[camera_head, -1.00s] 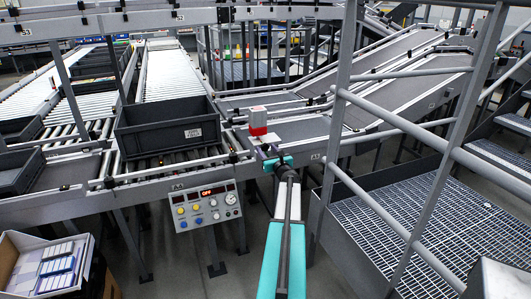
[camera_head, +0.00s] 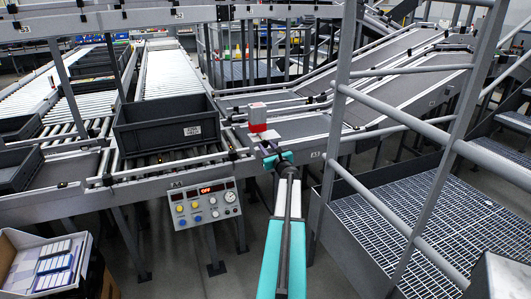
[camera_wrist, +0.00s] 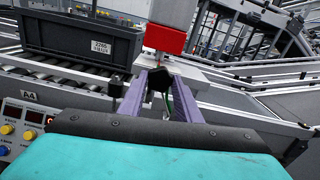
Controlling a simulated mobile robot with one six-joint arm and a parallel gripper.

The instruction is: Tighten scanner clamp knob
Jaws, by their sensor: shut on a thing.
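The scanner, a pale grey box with a red lower part (camera_head: 257,117), stands at the conveyor's near edge in the head view. It is also at top centre of the wrist view (camera_wrist: 166,37). Below it is a pale bracket (camera_wrist: 182,70). My gripper (camera_head: 267,149) is just in front of and below the scanner. In the wrist view its two purple-grey fingers (camera_wrist: 158,84) are on either side of a small black knob (camera_wrist: 157,104) and shut on it. The fingers and dark wrist edge hide part of the knob and clamp. A thin green line shows beside the knob.
A dark grey tote (camera_head: 168,124) sits on the rollers left of the scanner. A control panel (camera_head: 205,203) with buttons and a red display hangs below the conveyor edge. Grey railing (camera_head: 437,193) and grated steps (camera_head: 408,232) are close on the right.

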